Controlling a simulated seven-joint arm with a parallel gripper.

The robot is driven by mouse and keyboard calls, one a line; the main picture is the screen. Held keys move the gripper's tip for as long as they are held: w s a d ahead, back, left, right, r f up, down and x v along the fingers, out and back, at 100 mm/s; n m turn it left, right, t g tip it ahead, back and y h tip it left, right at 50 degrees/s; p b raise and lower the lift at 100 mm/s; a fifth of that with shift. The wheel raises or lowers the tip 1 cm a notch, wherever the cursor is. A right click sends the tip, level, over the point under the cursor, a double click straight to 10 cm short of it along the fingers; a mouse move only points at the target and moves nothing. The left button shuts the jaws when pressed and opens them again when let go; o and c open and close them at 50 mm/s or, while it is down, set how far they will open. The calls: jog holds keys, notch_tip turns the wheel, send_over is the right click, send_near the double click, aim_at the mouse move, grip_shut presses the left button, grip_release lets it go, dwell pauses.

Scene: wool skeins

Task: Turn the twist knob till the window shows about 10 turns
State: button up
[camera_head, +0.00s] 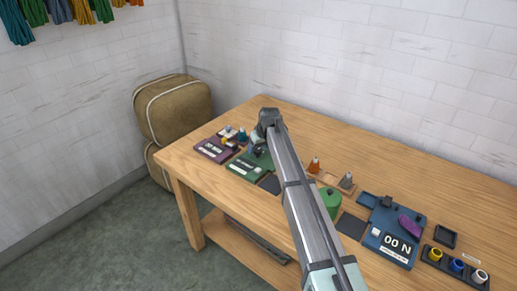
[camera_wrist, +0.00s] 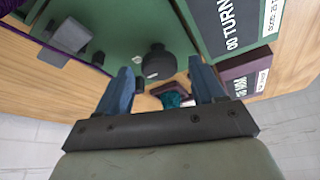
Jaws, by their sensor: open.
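The green panel (camera_head: 240,169) lies on the wooden table, partly hidden by my arm in the head view. It fills the upper part of the wrist view (camera_wrist: 185,40). A round black knob (camera_wrist: 158,62) stands on the green panel. My gripper (camera_wrist: 161,68) is open, with one blue finger on each side of the knob in the picture. I cannot tell how far above the knob the fingers are, and no contact shows. Nothing is held.
A purple panel (camera_head: 208,151) lies left of the green one, with a teal piece (camera_wrist: 172,99) near it. Bare table lies behind.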

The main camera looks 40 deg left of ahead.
jog(key=shift+a+f, duration=0.15)
jog(key=shift+f, duration=0.15)
jog(key=c, duration=1)
jog(key=shift+m, duration=0.4)
jog(key=m, duration=0.2)
jog(key=m+t, duration=0.1)
jog(key=shift+s+m+t+h, duration=0.1)
jog(key=shift+m+t+h, duration=0.2)
jog(key=shift+m+h, duration=0.1)
jog(key=m+h, duration=0.1)
jog(key=m, duration=0.1)
jog(key=m+t, duration=0.1)
jog(key=m, duration=0.2)
jog(key=shift+a+h, duration=0.15)
jog(key=shift+h, duration=0.25)
jog(key=shift+m, duration=0.3)
